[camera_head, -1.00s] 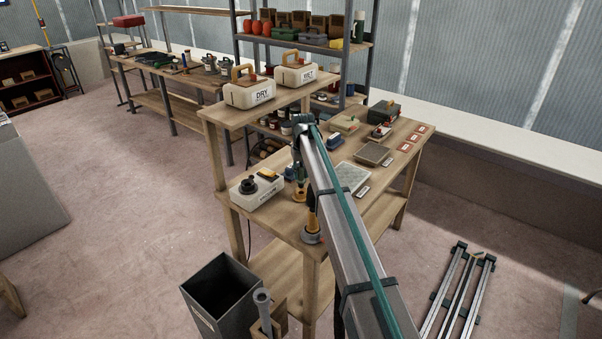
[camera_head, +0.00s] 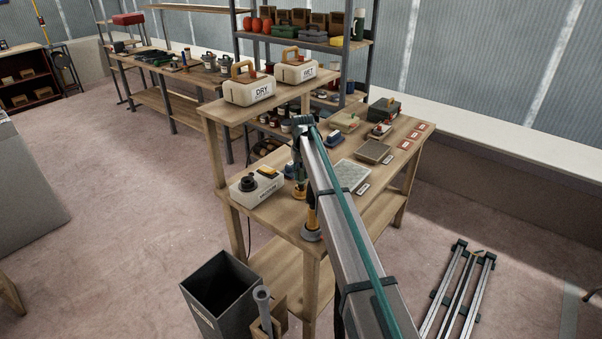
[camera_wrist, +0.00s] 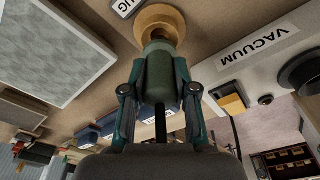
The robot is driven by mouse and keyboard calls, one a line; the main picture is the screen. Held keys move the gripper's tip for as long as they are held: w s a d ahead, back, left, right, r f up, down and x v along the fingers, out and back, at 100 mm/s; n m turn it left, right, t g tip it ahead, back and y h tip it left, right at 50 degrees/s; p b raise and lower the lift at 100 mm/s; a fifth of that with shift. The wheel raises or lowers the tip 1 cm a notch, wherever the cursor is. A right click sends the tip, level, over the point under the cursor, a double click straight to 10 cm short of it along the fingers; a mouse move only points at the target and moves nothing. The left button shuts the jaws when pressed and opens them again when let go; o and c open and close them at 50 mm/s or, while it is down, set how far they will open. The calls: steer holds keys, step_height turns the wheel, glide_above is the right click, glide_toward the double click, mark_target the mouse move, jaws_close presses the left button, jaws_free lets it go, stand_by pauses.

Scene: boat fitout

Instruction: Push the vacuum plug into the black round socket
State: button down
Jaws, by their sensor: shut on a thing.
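The vacuum plug (camera_wrist: 160,82) has a dark green, rounded body. In the wrist view it sits between the two fingers of my gripper (camera_wrist: 158,92), which are shut on it. A yellow-orange round piece (camera_wrist: 160,24) is at the plug's far end, over the bench top; I cannot tell whether it is part of the plug or a holder. The white box marked VACUUM (camera_head: 258,189) stands left of my gripper in the head view. The black round socket (camera_head: 247,184) is on its top and shows partly in the wrist view (camera_wrist: 302,72), apart from the plug.
White DRY (camera_head: 248,92) and WET (camera_head: 295,73) containers stand on the raised shelf. A dark open bin (camera_head: 221,292) is on the floor in front.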

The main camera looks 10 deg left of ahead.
steer(key=shift+f+b, duration=0.4)
steer(key=shift+f, duration=0.85)
steer(key=c, duration=0.8)
jaws_free()
steer(key=shift+r, duration=0.1)
